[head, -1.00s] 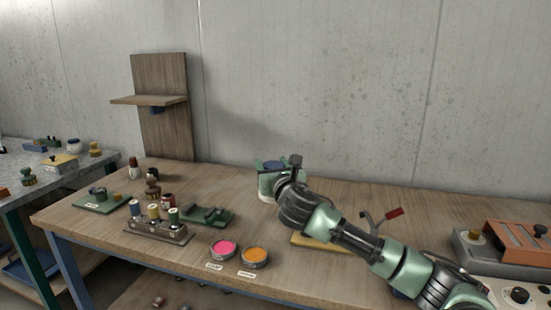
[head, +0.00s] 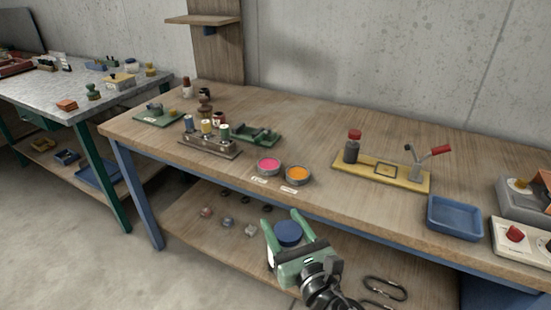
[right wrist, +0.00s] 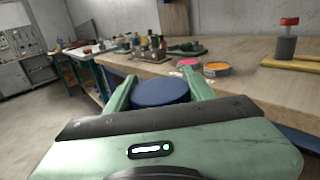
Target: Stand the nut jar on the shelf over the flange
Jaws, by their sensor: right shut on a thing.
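My right gripper (head: 288,222) is shut on the nut jar, whose round dark-blue lid (head: 288,233) shows between the fingers. A bit of its pale body shows at the left finger; the rest is hidden. The jar is held in front of the workbench's front edge. In the right wrist view the lid (right wrist: 160,91) sits between the two green fingers. The wooden shelf (head: 203,20) juts from an upright board at the back of the bench, far from the jar. My left gripper is out of view.
The workbench (head: 330,130) holds a spool rack (head: 210,147), pink (head: 268,166) and orange (head: 298,174) tins, a yellow fixture (head: 380,175) and a blue tray (head: 455,216). The bench top before the shelf is partly clear. A lower shelf (head: 190,210) holds small parts.

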